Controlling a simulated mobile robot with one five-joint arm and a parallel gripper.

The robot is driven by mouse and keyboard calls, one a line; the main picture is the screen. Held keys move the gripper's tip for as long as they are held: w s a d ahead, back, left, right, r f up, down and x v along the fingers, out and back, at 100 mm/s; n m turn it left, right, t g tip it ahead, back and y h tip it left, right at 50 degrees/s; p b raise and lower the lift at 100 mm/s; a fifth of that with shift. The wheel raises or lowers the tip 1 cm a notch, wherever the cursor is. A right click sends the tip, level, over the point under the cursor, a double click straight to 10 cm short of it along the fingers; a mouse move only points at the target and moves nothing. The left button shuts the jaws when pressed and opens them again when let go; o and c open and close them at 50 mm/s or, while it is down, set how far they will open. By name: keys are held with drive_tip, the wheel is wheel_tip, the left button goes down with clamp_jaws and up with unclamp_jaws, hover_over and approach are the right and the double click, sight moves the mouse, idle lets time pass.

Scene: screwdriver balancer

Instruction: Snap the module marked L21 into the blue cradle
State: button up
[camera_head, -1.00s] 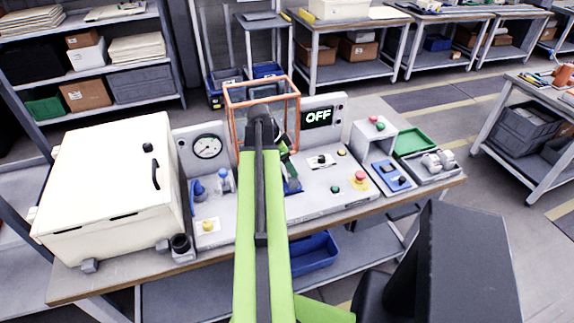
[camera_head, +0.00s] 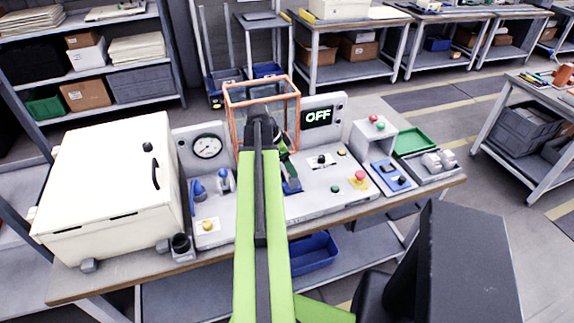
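My green arm reaches forward over the bench, and my dark gripper (camera_head: 284,152) is at its far end, by the orange-framed clear box. The arm hides much of the gripper, so its fingers and anything between them cannot be made out. A small blue piece (camera_head: 291,186) shows just below the gripper, partly covered by the arm; whether it is the cradle is unclear. A blue holder (camera_head: 391,177) with dark parts sits on the right of the bench. Several grey block-like pieces (camera_head: 437,161) lie in a grey tray at the far right. No L21 marking is readable.
The orange-framed box (camera_head: 297,108) stands behind the gripper. A red button (camera_head: 361,176) is on the sloped console. A white lidded box (camera_head: 105,190) fills the left, beside a gauge (camera_head: 207,146). A green tray (camera_head: 416,141) is at the right.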

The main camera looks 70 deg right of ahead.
drive_tip(key=shift+w+a+f+t, duration=0.15)
drive_tip(key=shift+w+f, duration=0.15)
drive_tip(key=shift+f, duration=0.15)
drive_tip(key=shift+w+a+f+t, duration=0.15)
drive_tip(key=shift+w+f, duration=0.15)
drive_tip(key=shift+f, duration=0.15)
drive_tip(key=o, duration=1.6)
drive_tip(key=shift+c, duration=0.2)
drive_tip(key=shift+w+d+r+p, duration=0.1)
drive_tip(key=shift+r+p, duration=0.7)
drive_tip(key=p+v, duration=0.7)
drive_tip(key=shift+s+r+g, duration=0.3)
drive_tip(key=shift+r+g, duration=0.1)
